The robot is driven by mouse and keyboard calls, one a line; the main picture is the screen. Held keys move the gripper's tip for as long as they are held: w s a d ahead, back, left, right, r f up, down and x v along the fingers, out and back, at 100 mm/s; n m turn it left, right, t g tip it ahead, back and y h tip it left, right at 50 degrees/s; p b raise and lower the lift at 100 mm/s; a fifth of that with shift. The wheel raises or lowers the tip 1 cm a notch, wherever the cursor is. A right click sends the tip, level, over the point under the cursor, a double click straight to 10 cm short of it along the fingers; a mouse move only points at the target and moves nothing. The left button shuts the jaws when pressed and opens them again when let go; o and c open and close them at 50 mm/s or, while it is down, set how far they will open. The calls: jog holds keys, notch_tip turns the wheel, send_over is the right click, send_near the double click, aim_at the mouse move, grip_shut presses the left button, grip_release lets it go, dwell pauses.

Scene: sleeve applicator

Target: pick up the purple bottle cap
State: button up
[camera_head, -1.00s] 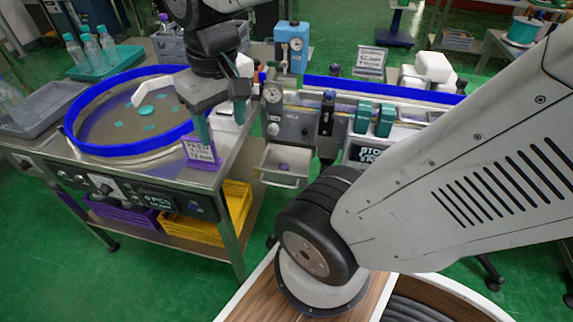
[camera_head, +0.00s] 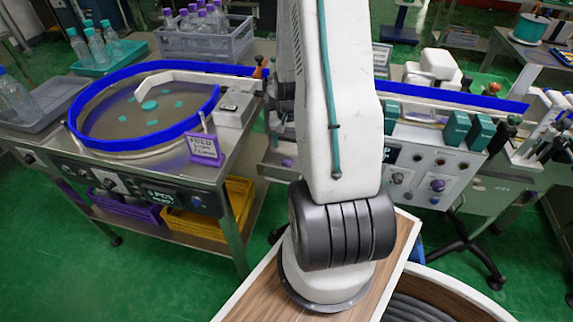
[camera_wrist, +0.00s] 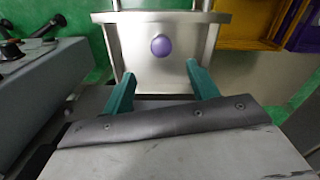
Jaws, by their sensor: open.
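The purple bottle cap (camera_wrist: 161,45) lies in a shallow metal tray (camera_wrist: 185,75), seen from above in the wrist view. My gripper (camera_wrist: 160,70) is open and empty, its two teal fingers pointing at the tray. The cap shows beyond the fingertips, roughly between their lines, and is not touched. In the head view, part of the tray (camera_head: 272,168) shows left of my arm, with a small purple spot that looks like the cap at its edge. My gripper is hidden behind my arm there.
A round blue-rimmed feeder table (camera_head: 150,146) with teal pieces stands at the left. A yellow crate (camera_head: 235,200) sits on the shelf below. A control panel (camera_head: 425,165) with teal blocks is right of my arm.

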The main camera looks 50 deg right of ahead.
aim_at(287, 162)
notch_tip(287, 162, down, 3)
jog(key=shift+s+d+f, duration=0.1)
jog(key=shift+s, duration=0.05)
jog(key=f, duration=0.5)
jog(key=shift+w+a+f, duration=0.1)
jog(key=shift+w+a, duration=0.15)
jog(key=c, duration=1.1)
